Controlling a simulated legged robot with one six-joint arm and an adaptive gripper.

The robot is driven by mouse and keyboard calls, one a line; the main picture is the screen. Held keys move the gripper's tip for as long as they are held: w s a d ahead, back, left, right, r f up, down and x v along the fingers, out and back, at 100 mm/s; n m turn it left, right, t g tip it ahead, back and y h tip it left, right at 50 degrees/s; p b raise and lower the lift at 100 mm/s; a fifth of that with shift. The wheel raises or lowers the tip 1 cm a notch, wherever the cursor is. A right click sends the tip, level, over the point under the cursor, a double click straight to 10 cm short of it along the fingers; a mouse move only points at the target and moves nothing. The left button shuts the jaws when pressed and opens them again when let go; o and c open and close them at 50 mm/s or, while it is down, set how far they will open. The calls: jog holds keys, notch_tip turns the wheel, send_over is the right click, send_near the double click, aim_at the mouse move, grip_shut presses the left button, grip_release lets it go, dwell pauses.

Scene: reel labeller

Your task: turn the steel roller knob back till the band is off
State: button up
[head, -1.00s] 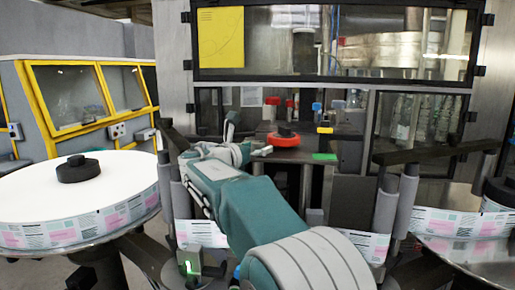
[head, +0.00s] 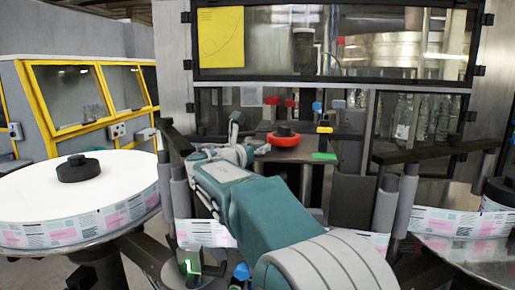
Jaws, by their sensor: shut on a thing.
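My gripper (head: 248,138) is at the upper middle of the head view, at the far end of my teal arm. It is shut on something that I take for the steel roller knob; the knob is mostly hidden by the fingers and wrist. The printed label band (head: 217,233) shows in part between the grey posts, behind my arm. Its run at the roller is hidden.
A large label reel (head: 80,209) stands at the left, and another reel (head: 470,224) at the right. Grey posts (head: 384,209) flank my arm. A windowed machine (head: 340,52) closes off the back. Small coloured knobs, one red (head: 271,101), stand behind the disc.

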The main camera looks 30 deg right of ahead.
jog(key=n+t+y, duration=0.3)
jog(key=t, duration=0.1)
jog(key=shift+r, duration=0.1)
jog(key=shift+n+t+y, duration=1.2)
jog(key=shift+n+y, duration=0.2)
jog(key=shift+y, duration=0.3)
jog(key=shift+n+t+y, duration=0.5)
jog(key=shift+n+y, duration=0.2)
jog(key=shift+y, duration=0.2)
jog(key=o, duration=1.2)
jog(key=shift+w, duration=0.1)
jog(key=v, duration=1.2)
